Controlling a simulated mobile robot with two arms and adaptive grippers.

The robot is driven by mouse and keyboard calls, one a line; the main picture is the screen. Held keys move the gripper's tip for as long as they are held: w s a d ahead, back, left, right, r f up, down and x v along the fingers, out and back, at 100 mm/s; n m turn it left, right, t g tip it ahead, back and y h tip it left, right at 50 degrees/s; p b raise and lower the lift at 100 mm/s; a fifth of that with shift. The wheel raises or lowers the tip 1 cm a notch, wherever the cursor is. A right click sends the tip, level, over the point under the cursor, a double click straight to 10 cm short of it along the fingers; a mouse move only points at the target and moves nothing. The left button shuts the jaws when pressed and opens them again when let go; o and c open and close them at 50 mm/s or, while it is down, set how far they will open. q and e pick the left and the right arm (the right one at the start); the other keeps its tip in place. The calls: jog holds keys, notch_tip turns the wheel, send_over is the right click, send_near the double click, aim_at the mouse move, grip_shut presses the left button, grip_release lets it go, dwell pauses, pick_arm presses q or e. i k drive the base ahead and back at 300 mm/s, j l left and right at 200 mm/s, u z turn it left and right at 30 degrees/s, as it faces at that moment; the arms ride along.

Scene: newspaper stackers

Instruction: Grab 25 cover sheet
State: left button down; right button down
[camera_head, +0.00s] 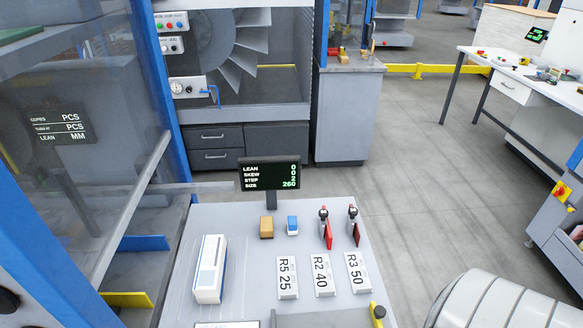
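A white card marked "R5 25" (287,278) lies on the grey worktop (240,218), the left one of a row of three. Beside it lie the cards "R2 40" (322,276) and "R3 50" (357,272). I cannot tell whether each is a single sheet, a plate or a stack. Neither of my grippers is in view.
A white and blue box (210,268) lies left of the cards. Behind them are a tan block (266,227), a blue-and-white block (292,225) and two red-handled tools (327,232) (355,225). A small display (270,174) stands at the back edge. Open floor (420,170) lies right.

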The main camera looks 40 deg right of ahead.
aim_at(287, 283)
jog(key=z, duration=1.5)
